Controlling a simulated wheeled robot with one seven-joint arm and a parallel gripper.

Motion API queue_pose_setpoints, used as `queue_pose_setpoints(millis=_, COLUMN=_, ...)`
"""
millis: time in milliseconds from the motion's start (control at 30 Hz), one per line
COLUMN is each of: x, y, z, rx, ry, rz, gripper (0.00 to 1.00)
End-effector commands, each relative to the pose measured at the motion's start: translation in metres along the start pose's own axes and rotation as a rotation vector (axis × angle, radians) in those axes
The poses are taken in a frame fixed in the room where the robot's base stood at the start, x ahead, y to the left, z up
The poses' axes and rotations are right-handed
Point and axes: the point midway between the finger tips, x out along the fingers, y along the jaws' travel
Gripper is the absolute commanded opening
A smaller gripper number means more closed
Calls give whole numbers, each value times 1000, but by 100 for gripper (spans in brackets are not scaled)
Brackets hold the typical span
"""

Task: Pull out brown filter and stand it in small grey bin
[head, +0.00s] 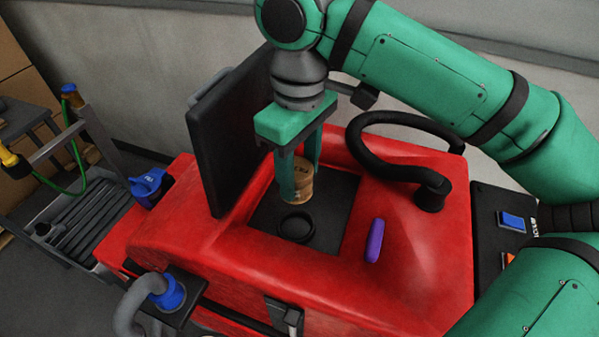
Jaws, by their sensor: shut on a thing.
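The brown filter (299,192) is a short tan cylinder with dark marks near its top. My gripper (300,178) points down over the open red machine and is shut on the filter, one finger on each side. The filter looks upright. Its lower end shows just above and behind a round black socket (296,229) in the machine's dark recess (337,205). I cannot tell the exact gap between them. I cannot make out a small grey bin in this view.
A black lid (230,130) stands open left of the recess. A black hose (405,118) arches at the right. A purple object (375,240) lies on the red body (420,270). A grey ribbed tray (75,235) with a green hose stands at the far left.

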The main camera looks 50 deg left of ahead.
Motion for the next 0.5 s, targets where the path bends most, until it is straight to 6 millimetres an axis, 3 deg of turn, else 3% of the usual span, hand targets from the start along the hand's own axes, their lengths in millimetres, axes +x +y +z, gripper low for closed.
queue_pose_setpoints(millis=500, x=-22, y=-1, z=-3, rx=-6, ry=1, rz=0, gripper=16)
